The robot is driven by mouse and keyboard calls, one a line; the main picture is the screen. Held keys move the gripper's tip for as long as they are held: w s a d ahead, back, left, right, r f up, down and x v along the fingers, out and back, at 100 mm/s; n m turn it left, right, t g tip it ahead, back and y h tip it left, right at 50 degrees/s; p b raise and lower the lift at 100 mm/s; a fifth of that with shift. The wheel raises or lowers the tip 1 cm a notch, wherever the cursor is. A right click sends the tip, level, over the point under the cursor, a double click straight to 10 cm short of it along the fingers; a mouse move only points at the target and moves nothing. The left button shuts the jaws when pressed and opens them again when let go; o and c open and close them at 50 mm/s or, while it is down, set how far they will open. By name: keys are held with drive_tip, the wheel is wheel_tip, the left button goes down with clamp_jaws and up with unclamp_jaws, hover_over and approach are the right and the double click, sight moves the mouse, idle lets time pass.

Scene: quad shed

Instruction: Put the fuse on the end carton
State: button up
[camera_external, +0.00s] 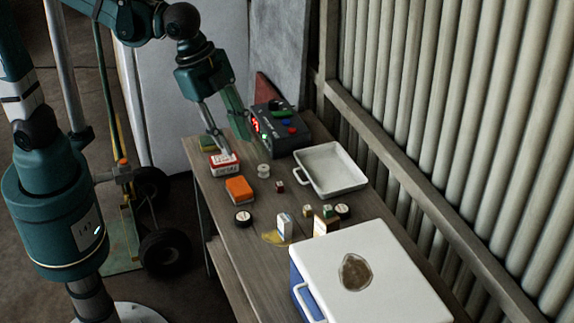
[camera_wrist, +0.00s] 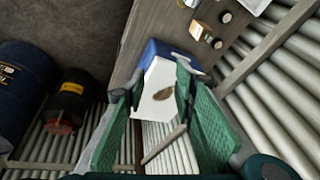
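Three small cartons form a row along the table's left side: a green one (camera_external: 208,143) at the far end, a red-and-white one (camera_external: 224,165), and an orange one (camera_external: 239,189) at the near end. No thing is clearly readable as the fuse; a small white spool-like piece (camera_external: 263,171) stands right of the cartons, and a small dark red block (camera_external: 280,187) is near it. My gripper (camera_external: 232,146) is over the far-left part of the table, close to the red-and-white carton. Its green fingers (camera_wrist: 160,112) are apart in the wrist view, with nothing seen between them.
A white tray (camera_external: 356,185) and a dark device with a red display (camera_external: 278,131) stand along the wall. A white-lidded blue cooler (camera_external: 395,260) fills the near end.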

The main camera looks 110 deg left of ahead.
drive_tip(key=s+d+n+t, duration=0.1)
drive_tip(key=s+d+n, duration=0.1)
drive_tip(key=s+d, duration=0.3)
drive_tip(key=s+d+n+t, duration=0.2)
drive_tip(key=s+d, duration=0.3)
drive_tip(key=s, duration=0.8)
drive_tip(key=shift+d+f+h, duration=0.15)
drive_tip(key=shift+d+h, duration=0.05)
drive_tip(key=shift+h, duration=0.1)
